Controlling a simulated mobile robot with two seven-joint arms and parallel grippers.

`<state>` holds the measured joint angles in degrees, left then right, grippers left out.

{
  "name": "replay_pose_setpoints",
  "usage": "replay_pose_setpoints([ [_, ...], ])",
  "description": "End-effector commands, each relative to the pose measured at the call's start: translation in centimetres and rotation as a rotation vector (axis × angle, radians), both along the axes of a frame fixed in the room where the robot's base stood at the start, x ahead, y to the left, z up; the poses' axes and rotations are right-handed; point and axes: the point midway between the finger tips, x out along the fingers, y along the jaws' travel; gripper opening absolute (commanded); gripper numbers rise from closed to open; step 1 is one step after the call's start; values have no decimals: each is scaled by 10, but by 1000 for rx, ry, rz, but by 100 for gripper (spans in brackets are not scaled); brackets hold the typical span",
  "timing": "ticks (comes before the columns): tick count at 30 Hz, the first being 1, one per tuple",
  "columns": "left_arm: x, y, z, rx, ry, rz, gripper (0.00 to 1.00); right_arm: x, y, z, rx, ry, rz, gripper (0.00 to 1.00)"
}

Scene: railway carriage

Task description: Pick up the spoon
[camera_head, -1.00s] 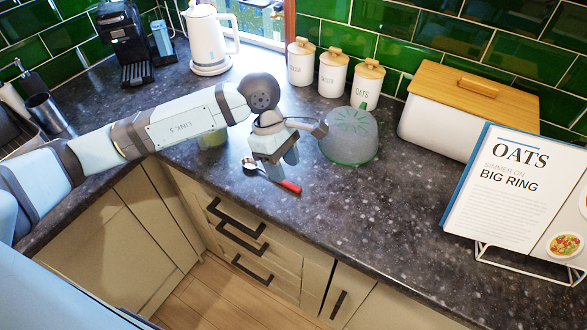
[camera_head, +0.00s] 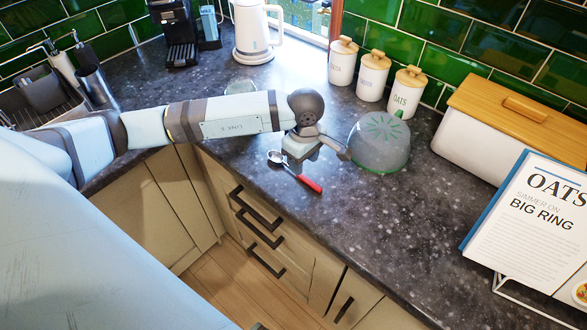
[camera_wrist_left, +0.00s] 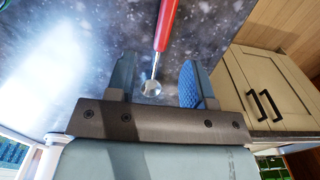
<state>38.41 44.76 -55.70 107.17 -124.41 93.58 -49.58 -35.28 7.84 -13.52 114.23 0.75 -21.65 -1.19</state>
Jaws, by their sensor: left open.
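The spoon has a shiny metal bowl (camera_head: 275,157) and a red handle (camera_head: 311,184). It lies on the dark counter near its front edge, and the gripper hides its middle in the head view. My left gripper (camera_head: 298,167) is above the spoon, open and empty, fingers pointing down. In the left wrist view the left gripper (camera_wrist_left: 158,68) has its blue fingers apart, with the spoon bowl (camera_wrist_left: 152,88) between them in the picture. The red handle (camera_wrist_left: 167,25) runs up beyond the fingertips. The exact height over the spoon is unclear. My right gripper is not in view.
A translucent green-rimmed dome (camera_head: 380,141) stands just right of the gripper. Lidded canisters (camera_head: 373,75), a white bread box (camera_head: 480,125) and a recipe book (camera_head: 530,212) stand further right. A kettle (camera_head: 256,32) is behind.

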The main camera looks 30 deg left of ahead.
Motion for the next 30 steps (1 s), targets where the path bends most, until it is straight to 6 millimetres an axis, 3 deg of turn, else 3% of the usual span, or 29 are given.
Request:
replay_pose_setpoints([
  [10, -3, -2, -44, 0, 4, 1, 48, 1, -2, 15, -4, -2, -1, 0],
  [17, -2, -2, -50, 0, 1, -1, 48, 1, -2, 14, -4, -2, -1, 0],
  [18, -2, -2, -50, 0, 1, -1, 46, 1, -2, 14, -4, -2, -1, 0],
  [24, -2, -2, -50, 0, 1, 0, 0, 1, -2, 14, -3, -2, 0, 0],
  [30, -2, -1, -50, 0, 1, 0, 0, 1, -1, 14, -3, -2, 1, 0],
])
